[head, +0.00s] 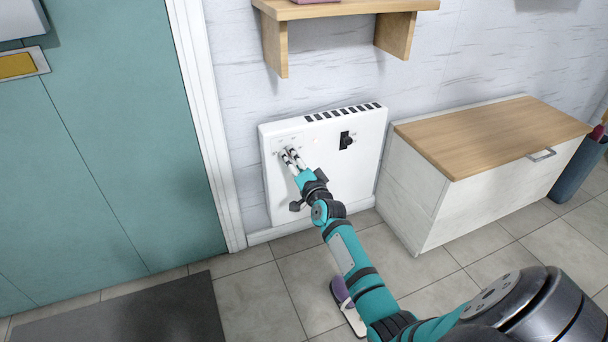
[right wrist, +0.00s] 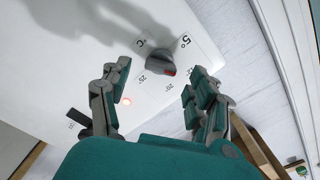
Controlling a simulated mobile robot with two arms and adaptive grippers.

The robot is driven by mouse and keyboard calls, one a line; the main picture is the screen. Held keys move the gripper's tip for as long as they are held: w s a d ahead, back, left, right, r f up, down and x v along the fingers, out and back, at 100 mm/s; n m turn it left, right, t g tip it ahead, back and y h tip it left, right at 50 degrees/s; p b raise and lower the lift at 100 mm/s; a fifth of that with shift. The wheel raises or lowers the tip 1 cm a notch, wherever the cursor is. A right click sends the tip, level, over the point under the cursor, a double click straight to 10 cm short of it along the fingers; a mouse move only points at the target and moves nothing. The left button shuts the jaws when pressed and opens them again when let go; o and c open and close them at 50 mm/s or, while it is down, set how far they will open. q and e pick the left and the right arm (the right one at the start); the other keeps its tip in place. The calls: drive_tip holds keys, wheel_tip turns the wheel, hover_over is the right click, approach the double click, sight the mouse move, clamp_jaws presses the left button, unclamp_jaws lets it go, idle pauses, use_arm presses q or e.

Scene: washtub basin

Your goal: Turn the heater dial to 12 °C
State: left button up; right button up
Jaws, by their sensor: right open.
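The white heater (head: 350,178) hangs on the wall in the head view, with its dial area at the upper left. In the right wrist view the grey dial (right wrist: 160,62) is a round knob with a red mark on its lower right side. Printed figures surround it, with "5°" the largest legible one; I cannot read exactly which figure the mark meets. My right gripper (head: 291,157) is in front of the dial. In the right wrist view its open fingers (right wrist: 160,72) stand either side of the dial, seemingly apart from it. My left gripper is not in view.
A black switch (head: 347,140) is on the heater's right part, and a small light (right wrist: 127,100) glows on the panel. A wooden shelf (head: 340,8) is above, a wood-topped cabinet (head: 490,135) stands to the right, and a teal door (head: 120,140) is on the left.

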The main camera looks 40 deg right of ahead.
drive_tip(key=v, duration=0.9)
drive_tip(key=shift+s+d, duration=0.1)
